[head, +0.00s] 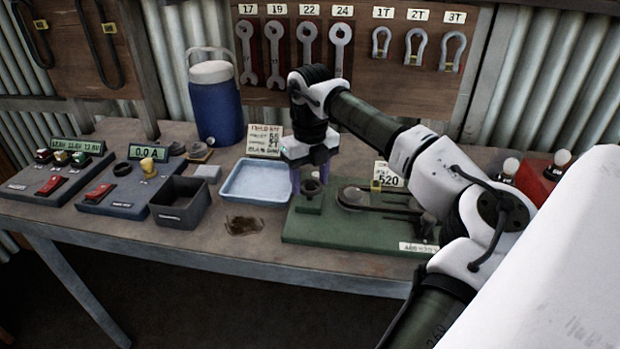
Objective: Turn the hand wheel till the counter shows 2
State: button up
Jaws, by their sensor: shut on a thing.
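A green base plate (345,236) lies at the right part of the bench. The small dark hand wheel (312,188) stands on a green block at its left end. My gripper (311,178) points down over it, its purple fingers on either side, shut on the wheel. A larger dark disc (358,196) with an arm sits right of it on the plate. A white card (388,177) reading 520 stands behind, with a small yellow part (376,186) in front. I cannot make out a counter reading; my arm covers the plate's right part.
A light blue tray (232,195), a dark open box (180,218) and a control panel showing 0.0 A (130,185) are to the left. A blue jug (215,110) stands behind. Bulbs (510,167) and a red box (537,180) are at right. Wrenches (308,45) hang above.

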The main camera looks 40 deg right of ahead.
aim_at(310, 184)
jog(key=n, duration=0.4)
jog(key=shift+n, duration=2.1)
jog(key=o, duration=1)
jog(key=shift+r+b, duration=0.1)
jog(key=shift+b, duration=0.2)
notch_tip(310, 184, up, 14)
jog(key=shift+f+b, duration=0.15)
jog(key=shift+b, duration=0.65)
